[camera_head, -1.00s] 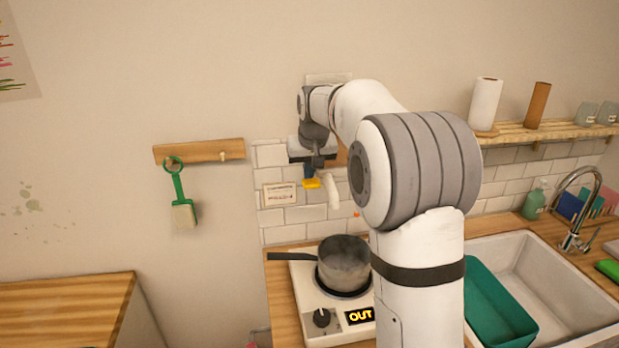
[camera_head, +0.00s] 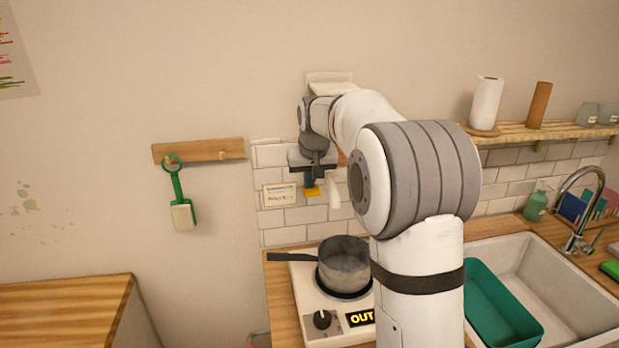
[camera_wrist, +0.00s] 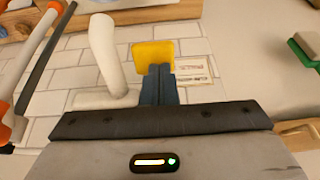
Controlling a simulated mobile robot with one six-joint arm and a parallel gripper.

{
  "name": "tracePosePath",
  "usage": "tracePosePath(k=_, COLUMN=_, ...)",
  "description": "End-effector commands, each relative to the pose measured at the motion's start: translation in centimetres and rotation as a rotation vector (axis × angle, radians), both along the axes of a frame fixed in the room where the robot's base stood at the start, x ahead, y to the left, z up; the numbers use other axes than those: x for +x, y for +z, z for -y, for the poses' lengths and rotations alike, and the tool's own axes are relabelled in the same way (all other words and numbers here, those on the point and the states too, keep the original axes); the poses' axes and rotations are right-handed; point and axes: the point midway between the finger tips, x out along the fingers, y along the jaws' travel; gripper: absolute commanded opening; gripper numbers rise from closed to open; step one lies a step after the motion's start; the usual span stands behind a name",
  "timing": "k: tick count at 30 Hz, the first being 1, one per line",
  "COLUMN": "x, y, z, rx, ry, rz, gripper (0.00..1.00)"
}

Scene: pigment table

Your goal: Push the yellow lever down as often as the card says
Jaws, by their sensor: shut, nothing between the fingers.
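The yellow lever (camera_head: 312,192) is on the wall dispenser above the stove, with a white spout (camera_head: 334,190) beside it. In the wrist view the yellow lever (camera_wrist: 153,54) lies right at the fingertips and seems to touch them. My gripper (camera_head: 309,182) is shut and empty, pointing down at the lever; its dark fingers (camera_wrist: 158,72) also show in the wrist view. The card (camera_head: 279,195) is on the tiles left of the lever; its text is too small to read. It shows partly in the wrist view (camera_wrist: 194,71). My arm hides much of the dispenser.
A grey pot (camera_head: 344,264) stands on the white stove (camera_head: 305,290) below, whose display reads "OUT". A green scraper (camera_head: 180,205) hangs from a wooden rail (camera_head: 199,150) at left. A sink (camera_head: 540,270) with a teal tub (camera_head: 494,305) lies at right.

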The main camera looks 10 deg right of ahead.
Motion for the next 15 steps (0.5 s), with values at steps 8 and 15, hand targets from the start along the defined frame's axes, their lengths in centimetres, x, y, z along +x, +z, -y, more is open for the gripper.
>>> tracePosePath(k=8, x=0.0, y=-1.0, z=0.0, rx=0.000, ry=0.000, rz=-0.002, gripper=0.00)
tracePosePath(k=15, x=0.0, y=-1.8, z=0.0, rx=0.000, ry=0.000, rz=-0.002, gripper=0.00)
